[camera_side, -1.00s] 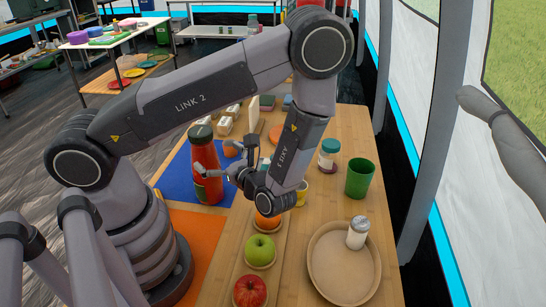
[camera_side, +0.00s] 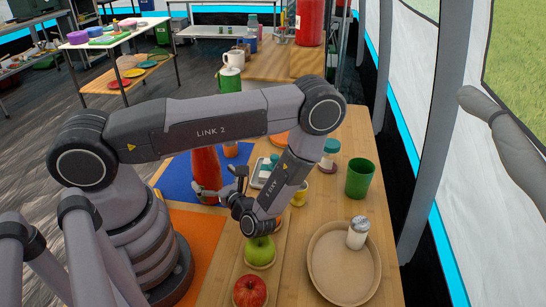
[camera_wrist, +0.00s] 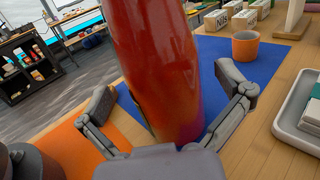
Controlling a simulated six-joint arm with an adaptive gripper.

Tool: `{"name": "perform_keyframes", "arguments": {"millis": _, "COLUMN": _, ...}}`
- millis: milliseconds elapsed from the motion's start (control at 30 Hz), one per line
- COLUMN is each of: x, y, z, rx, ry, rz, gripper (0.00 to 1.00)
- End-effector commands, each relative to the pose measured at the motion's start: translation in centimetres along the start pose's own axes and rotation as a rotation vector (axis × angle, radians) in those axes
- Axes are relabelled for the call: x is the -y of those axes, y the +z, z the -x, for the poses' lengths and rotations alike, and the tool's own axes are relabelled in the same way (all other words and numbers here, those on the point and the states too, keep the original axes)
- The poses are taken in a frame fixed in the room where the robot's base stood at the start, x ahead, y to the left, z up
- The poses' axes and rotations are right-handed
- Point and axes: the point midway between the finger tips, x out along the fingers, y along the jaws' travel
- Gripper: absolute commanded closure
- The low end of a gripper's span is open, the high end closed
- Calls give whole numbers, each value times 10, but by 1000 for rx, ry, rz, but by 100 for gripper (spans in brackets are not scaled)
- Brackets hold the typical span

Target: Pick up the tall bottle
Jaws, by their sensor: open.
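The tall bottle (camera_side: 206,166) is red and stands upright on the blue mat in the side view. My upper arm link hides its top there. In the wrist view the bottle (camera_wrist: 155,65) fills the middle, its top cut off by the frame. My gripper (camera_side: 210,193) is low beside the bottle's lower part. In the wrist view my gripper (camera_wrist: 165,90) is open, with one finger on each side of the bottle. The left finger looks close to the bottle and the right one stands apart from it. I cannot tell whether either touches.
The blue mat (camera_wrist: 265,60) holds an orange cup (camera_wrist: 245,47) right of the bottle. A grey tray (camera_wrist: 297,130) lies further right. In the side view, a green apple (camera_side: 259,251), a red apple (camera_side: 250,292), a round tray (camera_side: 325,279) and a green cup (camera_side: 359,179) stand nearby.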

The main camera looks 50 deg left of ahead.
Motion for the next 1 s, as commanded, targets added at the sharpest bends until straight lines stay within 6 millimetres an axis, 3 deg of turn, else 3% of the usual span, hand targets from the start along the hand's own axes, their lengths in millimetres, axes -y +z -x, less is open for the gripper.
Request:
{"name": "perform_keyframes", "arguments": {"millis": 200, "x": -1, "y": 0, "z": -29, "rx": 0, "ry": 4, "rz": -1, "gripper": 0}}
{"name": "perform_keyframes", "arguments": {"millis": 467, "x": 0, "y": 0, "z": -31, "rx": -1, "ry": 0, "rz": 0, "gripper": 0}}
{"name": "perform_keyframes", "arguments": {"millis": 900, "x": 0, "y": 0, "z": -31, "rx": -1, "ry": 1, "rz": 0, "gripper": 56}}
{"name": "perform_keyframes", "arguments": {"millis": 1000, "x": 0, "y": 2, "z": -31, "rx": 4, "ry": 1, "rz": 0, "gripper": 57}}
